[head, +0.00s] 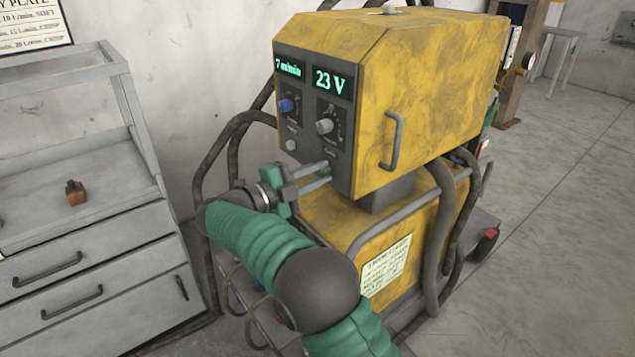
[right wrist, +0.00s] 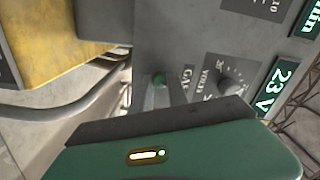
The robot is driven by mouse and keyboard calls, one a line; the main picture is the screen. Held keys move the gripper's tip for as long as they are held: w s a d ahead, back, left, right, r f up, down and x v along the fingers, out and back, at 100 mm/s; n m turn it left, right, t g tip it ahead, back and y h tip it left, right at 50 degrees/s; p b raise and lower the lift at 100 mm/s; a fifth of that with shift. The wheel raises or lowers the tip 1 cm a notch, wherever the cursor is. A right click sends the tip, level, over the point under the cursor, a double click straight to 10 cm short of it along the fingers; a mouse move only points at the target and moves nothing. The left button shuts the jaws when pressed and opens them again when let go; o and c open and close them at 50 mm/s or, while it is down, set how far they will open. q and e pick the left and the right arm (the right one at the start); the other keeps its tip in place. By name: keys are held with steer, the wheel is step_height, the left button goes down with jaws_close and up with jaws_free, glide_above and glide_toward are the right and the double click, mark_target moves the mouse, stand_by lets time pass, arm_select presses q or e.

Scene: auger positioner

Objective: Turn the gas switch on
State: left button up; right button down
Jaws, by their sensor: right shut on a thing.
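The yellow welding machine (head: 430,90) stands on a yellow base, its grey control panel (head: 305,145) facing left. The gas switch (right wrist: 159,79) is a small green-tipped part beside a partly covered "GAS" label in the right wrist view. In the head view it is low on the panel, mostly hidden by the fingers. My right gripper (head: 326,174) reaches the panel's lower edge, its fingers shut on the gas switch. A large green part of my gripper fills the lower right wrist view. I cannot tell the switch's on or off position. My left gripper is not in view.
A blue knob (head: 287,105) and a grey voltage knob (head: 325,126) sit above, under displays reading "7 m/min" and "23 V". A handle (head: 392,142) and thick hoses (head: 440,235) are on the right. A grey drawer cabinet (head: 75,270) stands at left. Open floor lies right.

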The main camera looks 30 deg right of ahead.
steer(key=shift+f+m+b, duration=0.2)
steer(key=shift+m+b, duration=1.5)
steer(key=shift+m, duration=0.4)
steer(key=c, duration=1.3)
jaws_free()
steer(key=shift+r, duration=0.1)
